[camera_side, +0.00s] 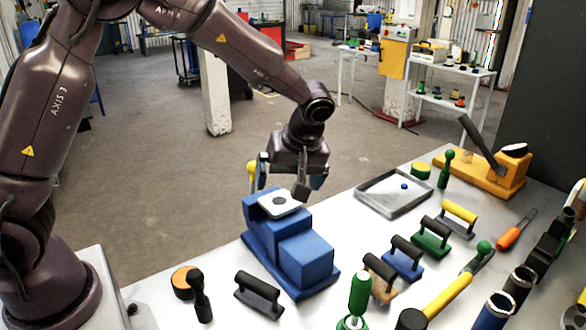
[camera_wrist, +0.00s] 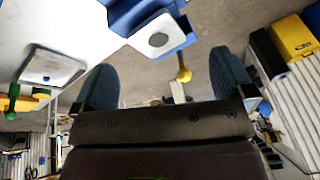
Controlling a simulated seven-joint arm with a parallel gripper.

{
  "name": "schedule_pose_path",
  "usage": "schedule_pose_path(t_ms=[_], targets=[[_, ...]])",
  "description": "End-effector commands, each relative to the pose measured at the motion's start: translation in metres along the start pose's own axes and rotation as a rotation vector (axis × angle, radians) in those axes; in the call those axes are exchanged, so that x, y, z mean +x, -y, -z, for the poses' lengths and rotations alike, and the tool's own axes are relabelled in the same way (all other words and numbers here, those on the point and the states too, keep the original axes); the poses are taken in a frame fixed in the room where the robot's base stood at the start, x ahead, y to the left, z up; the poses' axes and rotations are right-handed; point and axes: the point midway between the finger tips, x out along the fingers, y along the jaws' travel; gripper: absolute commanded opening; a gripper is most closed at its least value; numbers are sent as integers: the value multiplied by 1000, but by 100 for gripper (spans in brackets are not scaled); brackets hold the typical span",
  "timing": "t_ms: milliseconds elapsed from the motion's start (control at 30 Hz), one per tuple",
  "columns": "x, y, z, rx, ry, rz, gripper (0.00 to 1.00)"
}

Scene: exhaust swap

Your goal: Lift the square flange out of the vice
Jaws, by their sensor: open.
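The square flange (camera_side: 279,202) is a light grey plate with a dark round centre. It lies flat at the top of the blue vice (camera_side: 303,258), at the end near my gripper. The flange also shows in the wrist view (camera_wrist: 146,45), beyond the fingertips, with the vice (camera_wrist: 125,14) around its edge. My gripper (camera_side: 287,182) is open and empty, just above and behind the flange. In the wrist view its two dark blue fingers (camera_wrist: 165,72) stand wide apart. The flange is not between them. How deep the vice grips the flange is hidden.
A yellow knob (camera_wrist: 184,74) stands beside the vice, close to my gripper. A grey tray (camera_side: 366,203) lies to the right. Several handled tools, including a black one (camera_side: 259,294), stand in front and right. An orange device (camera_side: 478,172) is at the back right.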

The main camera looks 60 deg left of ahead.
Motion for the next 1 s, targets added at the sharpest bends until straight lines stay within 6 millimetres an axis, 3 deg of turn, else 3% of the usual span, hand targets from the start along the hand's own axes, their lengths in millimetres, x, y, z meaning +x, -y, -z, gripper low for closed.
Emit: schedule_pose_path(t_ms=[100,200,433,1000], targets=[[-9,-9,12,-225,-36,-27,100],[-10,-9,14,-343,-42,-27,100],[1,-8,14,-415,-40,-23,100],[102,-9,18,-411,-38,-23,100]])
